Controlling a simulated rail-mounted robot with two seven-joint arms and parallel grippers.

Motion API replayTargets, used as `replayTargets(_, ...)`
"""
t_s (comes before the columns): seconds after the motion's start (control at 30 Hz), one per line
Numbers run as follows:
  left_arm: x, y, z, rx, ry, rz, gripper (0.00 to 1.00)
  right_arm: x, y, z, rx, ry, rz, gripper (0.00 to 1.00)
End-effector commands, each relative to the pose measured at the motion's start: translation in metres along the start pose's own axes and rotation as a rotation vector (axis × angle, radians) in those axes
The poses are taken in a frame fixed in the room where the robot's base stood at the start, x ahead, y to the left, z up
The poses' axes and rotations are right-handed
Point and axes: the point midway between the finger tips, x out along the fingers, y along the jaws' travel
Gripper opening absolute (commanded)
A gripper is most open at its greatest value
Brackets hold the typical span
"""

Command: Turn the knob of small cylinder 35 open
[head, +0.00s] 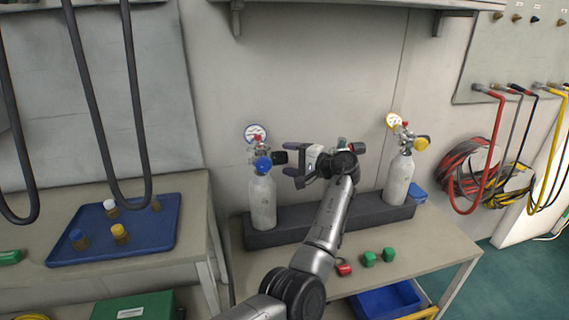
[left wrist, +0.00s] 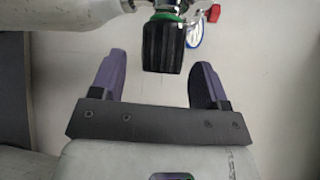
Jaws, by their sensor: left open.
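A white cylinder (head: 262,203) stands upright at the left of the dark rack, with a blue knob (head: 263,165) in front and a black knob (head: 280,157) on its right side. Another white cylinder (head: 398,181) with a yellow knob (head: 422,143) stands at the right. Number 35 is not legible on either. My left gripper (head: 291,162) is open and points at the left cylinder's black knob. My right gripper is not in view.
The dark rack (head: 287,236) holds the cylinders on the bench. Green pieces (head: 369,258) and a red piece (head: 344,268) lie in front. A blue tray (head: 165,237) with several capped fittings is at the left. Hoses (head: 495,150) hang at the right. My arm hides the rack's middle.

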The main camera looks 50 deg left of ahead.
Motion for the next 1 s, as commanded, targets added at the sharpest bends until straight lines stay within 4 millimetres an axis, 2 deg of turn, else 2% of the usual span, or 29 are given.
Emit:
replayTargets(0.2,0.016,0.001,0.000,0.000,0.000,0.001,0.69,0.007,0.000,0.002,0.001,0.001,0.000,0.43)
replayTargets(0.6,0.020,0.000,0.000,0.000,0.001,0.001,0.69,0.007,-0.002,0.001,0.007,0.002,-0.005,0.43)
replayTargets(1.0,0.020,0.000,0.000,0.000,0.001,0.001,0.30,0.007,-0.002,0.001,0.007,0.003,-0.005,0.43)
